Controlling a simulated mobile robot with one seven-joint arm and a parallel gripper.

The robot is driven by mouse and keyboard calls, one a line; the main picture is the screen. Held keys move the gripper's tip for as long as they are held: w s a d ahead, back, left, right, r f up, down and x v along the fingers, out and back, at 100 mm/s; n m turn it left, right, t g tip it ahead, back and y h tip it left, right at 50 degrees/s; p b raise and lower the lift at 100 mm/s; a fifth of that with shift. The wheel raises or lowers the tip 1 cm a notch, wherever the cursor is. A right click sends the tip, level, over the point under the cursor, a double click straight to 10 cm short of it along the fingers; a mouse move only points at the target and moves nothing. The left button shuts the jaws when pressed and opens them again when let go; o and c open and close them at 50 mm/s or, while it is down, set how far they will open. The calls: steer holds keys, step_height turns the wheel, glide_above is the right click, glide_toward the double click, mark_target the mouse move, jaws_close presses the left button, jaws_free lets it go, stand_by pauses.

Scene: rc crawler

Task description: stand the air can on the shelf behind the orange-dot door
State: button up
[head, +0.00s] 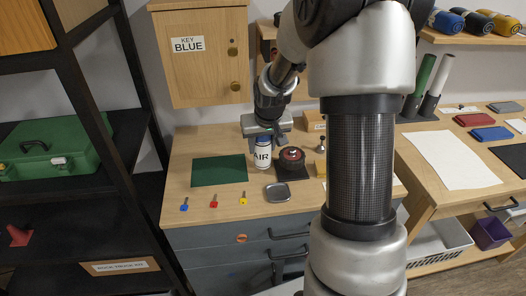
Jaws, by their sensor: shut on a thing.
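A second wooden cabinet (267,47) is mostly hidden by my arm.
Blue, red and yellow keys (214,205) lie along the front, near a green mat (219,171). A black shelf rack (85,95) stands left. My arm hides the bench's right side.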

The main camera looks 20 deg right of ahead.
steer(key=shift+f, duration=1)
steer(key=shift+f, duration=0.1)
steer(key=shift+f+b, duration=0.15)
steer(key=shift+b, duration=0.15)
steer(key=o, duration=1.2)
